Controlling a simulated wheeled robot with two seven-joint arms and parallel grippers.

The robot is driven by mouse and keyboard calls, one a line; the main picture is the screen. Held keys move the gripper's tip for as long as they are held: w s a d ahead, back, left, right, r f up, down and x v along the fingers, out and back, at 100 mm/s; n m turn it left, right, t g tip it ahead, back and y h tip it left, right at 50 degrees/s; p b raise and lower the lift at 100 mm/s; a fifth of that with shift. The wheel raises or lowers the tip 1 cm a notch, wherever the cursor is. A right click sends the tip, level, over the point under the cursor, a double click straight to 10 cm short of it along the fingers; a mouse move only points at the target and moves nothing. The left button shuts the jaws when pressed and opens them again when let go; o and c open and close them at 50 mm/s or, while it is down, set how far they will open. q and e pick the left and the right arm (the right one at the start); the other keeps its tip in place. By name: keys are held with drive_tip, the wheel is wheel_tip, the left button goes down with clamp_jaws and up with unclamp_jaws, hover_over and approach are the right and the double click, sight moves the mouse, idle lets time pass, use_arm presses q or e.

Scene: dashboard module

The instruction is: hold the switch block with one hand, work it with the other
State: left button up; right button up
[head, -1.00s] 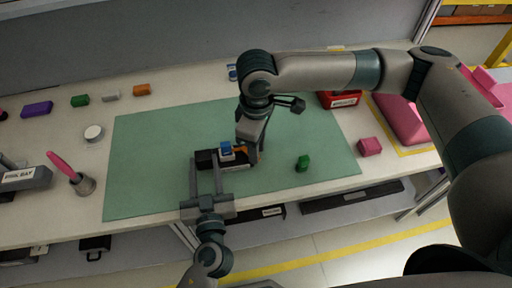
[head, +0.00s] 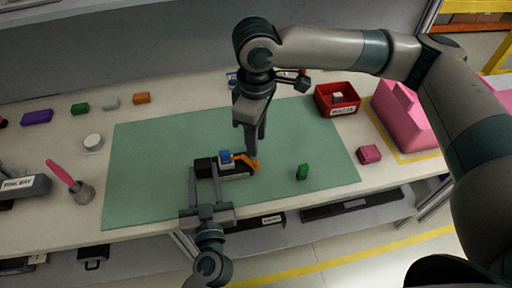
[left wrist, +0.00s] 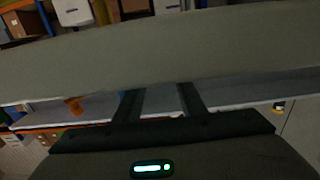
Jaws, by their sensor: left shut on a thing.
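The switch block (head: 237,174) is a dark block on the green mat (head: 150,190). It has a blue piece (head: 225,156) on top and an orange lever (head: 250,163) at its right end. My left gripper (head: 204,170) reaches in from the front and is shut on the block's left part. My right gripper (head: 250,145) points down just above and behind the orange lever; I cannot tell whether it touches it or how far its fingers are apart. In the left wrist view the left fingers (left wrist: 160,100) show, but the block cannot be made out.
A green block (head: 302,172) stands on the mat's right side. A red bin (head: 337,112) and pink pieces (head: 369,154) lie further right. A pink-handled thing in a grey cup (head: 84,193) and a white disc (head: 93,141) are to the left. The mat's left half is clear.

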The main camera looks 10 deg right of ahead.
drive_tip(key=shift+r, duration=2.05)
use_arm(q)
drive_tip(key=o, duration=1.5)
drive_tip(key=shift+s, duration=0.1)
drive_tip(key=shift+s, duration=3.9)
